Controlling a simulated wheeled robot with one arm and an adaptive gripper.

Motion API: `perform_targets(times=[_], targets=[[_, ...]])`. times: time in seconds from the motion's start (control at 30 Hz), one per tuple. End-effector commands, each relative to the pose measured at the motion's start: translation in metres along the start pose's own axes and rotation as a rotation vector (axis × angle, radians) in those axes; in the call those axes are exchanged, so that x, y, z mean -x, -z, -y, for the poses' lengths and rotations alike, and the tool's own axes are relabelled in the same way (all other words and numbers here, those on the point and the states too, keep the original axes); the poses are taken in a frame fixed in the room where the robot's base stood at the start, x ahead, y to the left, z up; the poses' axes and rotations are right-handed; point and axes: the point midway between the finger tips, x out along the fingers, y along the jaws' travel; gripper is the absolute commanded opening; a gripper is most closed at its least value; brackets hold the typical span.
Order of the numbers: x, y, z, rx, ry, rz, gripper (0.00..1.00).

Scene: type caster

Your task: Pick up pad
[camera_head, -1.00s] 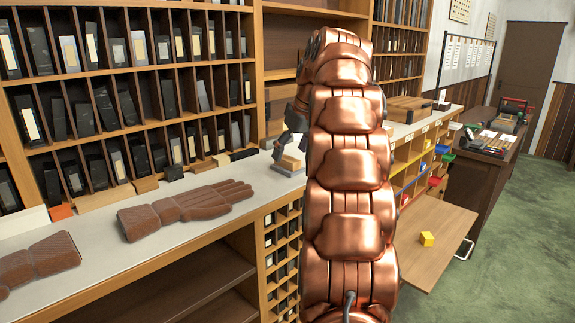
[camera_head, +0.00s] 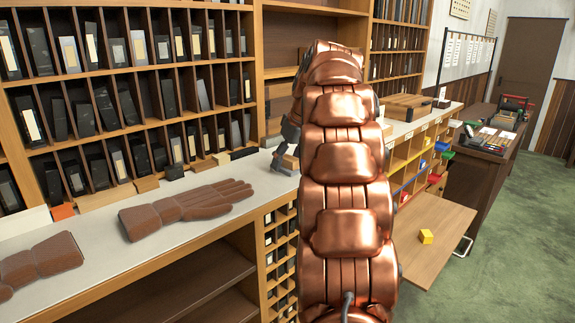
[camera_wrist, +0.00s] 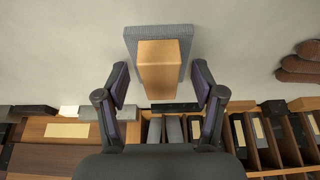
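The pad is a flat grey textured piece (camera_wrist: 186,38) with a tan wooden block (camera_wrist: 162,68) on it, lying on the pale counter in the wrist view. In the head view the wooden block (camera_head: 291,161) shows near the counter's front edge, partly hidden by my arm. My gripper (camera_wrist: 160,72) is open, with one finger on each side of the block in the wrist view and a visible gap on both sides. In the head view my gripper (camera_head: 290,135) is just above the block. Contact with the pad does not show.
The counter (camera_head: 100,205) carries brown glove-like hands (camera_head: 185,208) to the left. Shelves of dark type blocks (camera_head: 120,100) rise behind. A low wooden shelf (camera_head: 438,235) with a yellow cube (camera_head: 426,236) sits to the right. Green floor (camera_head: 515,260) is clear at far right.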

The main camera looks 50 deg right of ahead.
Motion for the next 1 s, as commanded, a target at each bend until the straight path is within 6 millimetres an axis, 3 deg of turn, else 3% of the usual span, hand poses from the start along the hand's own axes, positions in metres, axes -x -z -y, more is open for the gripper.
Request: perform_targets(times=[0.07,0.4,1.0], targets=[[0.000,0.000,0.000,0.000,0.000,0.000,0.56],[0.000,0.000,0.000,0.000,0.000,0.000,0.21],[0.013,0.006,0.000,0.003,-0.003,-0.002,0.21]])
